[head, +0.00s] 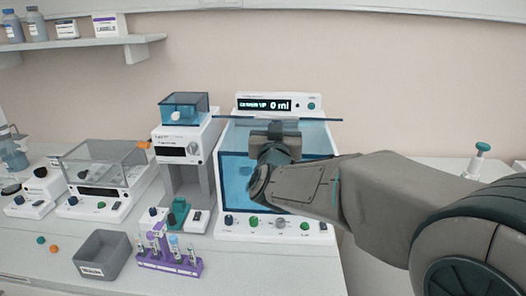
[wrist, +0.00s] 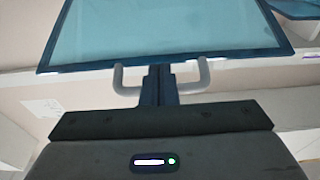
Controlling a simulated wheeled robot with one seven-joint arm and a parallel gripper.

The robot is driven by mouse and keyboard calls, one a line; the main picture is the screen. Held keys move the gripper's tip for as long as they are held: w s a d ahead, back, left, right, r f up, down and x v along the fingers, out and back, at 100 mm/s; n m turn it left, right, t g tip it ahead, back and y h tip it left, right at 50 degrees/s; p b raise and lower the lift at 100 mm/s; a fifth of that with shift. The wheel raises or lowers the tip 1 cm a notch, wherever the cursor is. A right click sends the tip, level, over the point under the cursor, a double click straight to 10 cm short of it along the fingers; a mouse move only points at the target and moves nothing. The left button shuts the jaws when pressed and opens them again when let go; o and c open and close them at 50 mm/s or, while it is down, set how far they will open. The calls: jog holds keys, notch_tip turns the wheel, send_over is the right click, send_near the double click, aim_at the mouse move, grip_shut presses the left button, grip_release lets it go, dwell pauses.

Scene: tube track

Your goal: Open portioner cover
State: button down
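The portioner (head: 227,221) is a white bench unit with a blue-tinted front and a display reading 0 ml. Its clear blue cover (head: 320,119) is raised and shows nearly edge-on above the front. In the wrist view the cover (wrist: 170,30) fills the top, with a pale U-shaped handle (wrist: 205,76) at its near edge. My gripper (head: 273,128) is in front of the portioner, just below the cover. In the wrist view its fingers (wrist: 160,84) are close together and cross the middle of the handle, hiding part of the bar. No clear gap shows between them.
Left of the portioner stands a white device with a blue top box (head: 185,108). Further left are a clear-lidded unit (head: 100,165), a grey bin (head: 102,256) and a purple tube rack (head: 168,262). A green-topped dispenser (head: 481,158) stands at the right.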

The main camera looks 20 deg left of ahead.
jog(key=shift+w+a+r+p, duration=0.1)
jog(key=shift+w+r+p, duration=0.15)
jog(key=shift+r, duration=0.3)
jog(key=shift+w+r+p, duration=0.15)
jog(key=shift+r+p, duration=0.15)
jog(key=shift+r, duration=0.2)
